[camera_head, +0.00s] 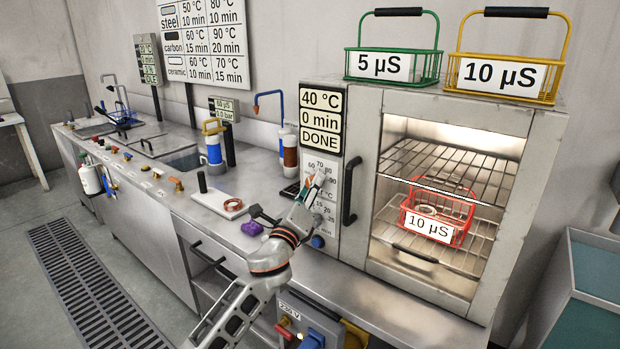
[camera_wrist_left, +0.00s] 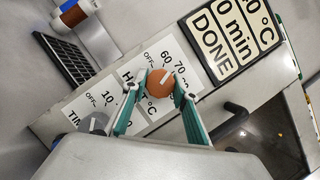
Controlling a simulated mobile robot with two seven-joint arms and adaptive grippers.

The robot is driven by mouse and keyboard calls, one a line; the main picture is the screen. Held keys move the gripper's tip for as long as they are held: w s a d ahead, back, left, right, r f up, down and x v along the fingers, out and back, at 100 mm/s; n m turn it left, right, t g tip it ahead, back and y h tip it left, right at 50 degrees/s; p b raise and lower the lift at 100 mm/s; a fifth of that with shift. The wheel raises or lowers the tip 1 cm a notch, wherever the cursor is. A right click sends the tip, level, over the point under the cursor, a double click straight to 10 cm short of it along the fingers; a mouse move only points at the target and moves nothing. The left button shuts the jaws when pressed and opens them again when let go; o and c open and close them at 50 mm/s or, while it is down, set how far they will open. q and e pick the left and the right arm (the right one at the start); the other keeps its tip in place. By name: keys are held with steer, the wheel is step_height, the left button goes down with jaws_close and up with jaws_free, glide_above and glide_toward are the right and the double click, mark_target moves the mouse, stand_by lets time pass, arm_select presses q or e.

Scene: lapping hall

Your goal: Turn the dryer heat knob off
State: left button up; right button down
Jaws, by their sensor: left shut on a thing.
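The dryer (camera_head: 375,97) stands on the right of the counter. Its dark display (camera_head: 321,121) reads 40 °C, 0 min, DONE; it also shows in the left wrist view (camera_wrist_left: 226,38). My left gripper (camera_head: 312,184) is at the white control panel (camera_head: 327,165) beneath the display. In the left wrist view, its teal fingers (camera_wrist_left: 160,92) are shut on the round brown heat knob (camera_wrist_left: 160,86), one on each side. A white mark on the knob points up and right, roughly towards the 60 and 70 labels. A grey time knob (camera_wrist_left: 93,124) is partly hidden by a finger.
The black door handle (camera_head: 349,191) is just right of the panel. A red basket (camera_head: 467,212) sits inside the dryer. Green (camera_head: 437,62) and yellow (camera_head: 548,88) baskets stand on top. A blue button (camera_head: 318,242) is below the gripper.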

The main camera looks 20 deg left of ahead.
arm_select(q)
steer(key=shift+r+n+y+p, duration=0.3)
steer(key=shift+r+n+p, duration=0.15)
steer(key=shift+n, duration=0.25)
steer(key=n+g+p, duration=0.1)
steer(key=n+p, duration=0.2)
steer(key=n+g+y+p, duration=0.1)
steer(key=n+p, duration=0.2)
steer(key=shift+f+p, duration=0.2)
steer(key=shift+p, duration=0.15)
steer(key=shift+n+g+p, duration=0.3)
steer(key=shift+n, duration=0.1)
steer(key=shift+f+n+g+y+p, duration=0.1)
steer(key=shift+n+g+y+p, duration=0.25)
steer(key=shift+n, duration=0.75)
steer(key=shift+n+g, duration=0.45)
steer(key=shift+n, duration=0.35)
arm_select(e)
step_height(320, 180, up, 8)
steer(key=d, duration=0.2)
steer(key=shift+d+f+h, duration=0.2)
steer(key=shift+f+h, duration=0.05)
steer(key=shift+h, duration=0.05)
arm_select(q)
steer(key=shift+n, duration=0.3)
arm_select(e)
steer(key=shift+s+a, duration=0.15)
